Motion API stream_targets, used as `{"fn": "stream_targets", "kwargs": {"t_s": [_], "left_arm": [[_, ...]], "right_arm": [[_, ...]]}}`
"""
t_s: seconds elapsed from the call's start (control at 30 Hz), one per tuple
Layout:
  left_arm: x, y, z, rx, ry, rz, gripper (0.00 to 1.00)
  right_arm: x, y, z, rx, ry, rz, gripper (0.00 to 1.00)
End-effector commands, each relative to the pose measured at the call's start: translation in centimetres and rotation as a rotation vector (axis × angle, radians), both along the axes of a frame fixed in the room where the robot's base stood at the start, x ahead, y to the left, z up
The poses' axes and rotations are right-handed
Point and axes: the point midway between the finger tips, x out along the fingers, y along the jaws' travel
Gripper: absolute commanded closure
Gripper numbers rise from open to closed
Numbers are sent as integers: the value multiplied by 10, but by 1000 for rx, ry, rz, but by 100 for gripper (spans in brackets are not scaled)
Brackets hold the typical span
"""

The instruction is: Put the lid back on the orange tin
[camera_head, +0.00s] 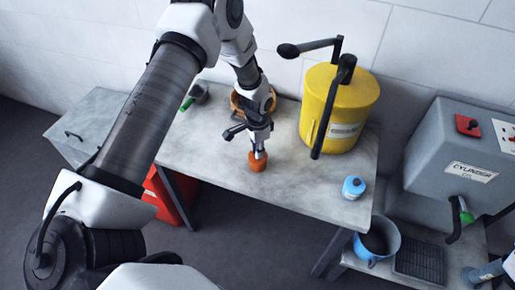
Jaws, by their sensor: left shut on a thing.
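My left gripper (258,152) points down over the front part of the grey table. It is shut on a small piece at the top of a small orange round thing (257,162), which I take to be the orange tin's lid. I cannot tell whether the tin's body is under it, or whether the lid is seated or apart. My right gripper is not in view.
A grey table (215,160) holds a yellow drum (345,110) with black handles, a blue tin (354,187) at right, a brown round container (238,104) behind my gripper and a green-handled item (190,102).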

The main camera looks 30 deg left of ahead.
Motion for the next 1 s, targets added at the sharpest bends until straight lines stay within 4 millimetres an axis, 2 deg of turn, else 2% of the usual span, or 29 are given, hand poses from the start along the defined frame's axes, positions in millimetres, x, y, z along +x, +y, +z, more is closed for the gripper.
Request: {"fn": "stream_targets", "kwargs": {"t_s": [0.33,0.37,0.4,0.43,0.67,0.7,0.73,0.77,1.0], "left_arm": [[0,0,0,0,0,0,100],[0,0,0,0,0,0,73],[0,0,0,0,0,0,59],[0,0,0,0,0,0,50],[0,0,0,0,0,0,50],[0,0,0,0,0,0,36],[0,0,0,0,0,0,29],[0,0,0,0,0,0,25],[0,0,0,0,0,0,25]], "right_arm": [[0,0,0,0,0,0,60],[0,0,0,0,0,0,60],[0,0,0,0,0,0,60],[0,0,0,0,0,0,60],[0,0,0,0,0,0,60],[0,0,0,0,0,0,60],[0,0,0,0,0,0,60],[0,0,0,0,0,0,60],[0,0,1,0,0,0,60]]}}
